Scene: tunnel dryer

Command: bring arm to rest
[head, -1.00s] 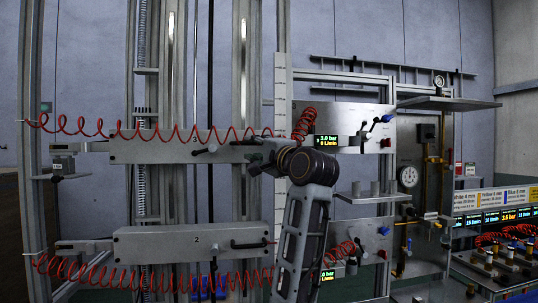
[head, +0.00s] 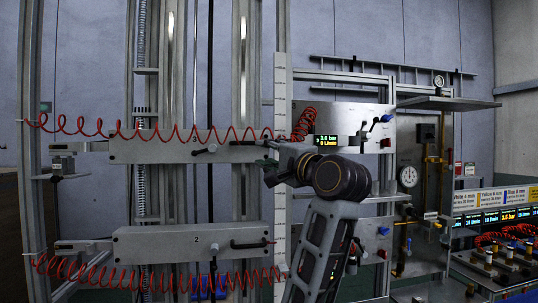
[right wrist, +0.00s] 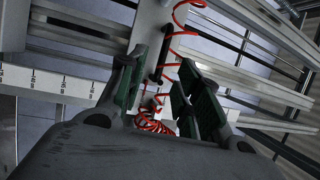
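My right arm rises from the bottom of the head view, bends at a dark round joint, and reaches left. My right gripper (head: 264,160) is at its end, in front of the right end of the upper grey box marked 3 (head: 150,150). In the right wrist view, the right gripper (right wrist: 160,75) has its two dark green fingers apart, with nothing held between them. A red coiled hose (right wrist: 157,100) shows beyond the gap; I cannot tell its distance from the fingers. My left gripper is not in view.
The lower box marked 2 (head: 160,245) has another red coil (head: 110,274). A ruled vertical strip (head: 281,110) stands behind my wrist. A panel with a pressure display (head: 326,141) is behind my arm. A grey shelf (head: 447,103) juts out at the right.

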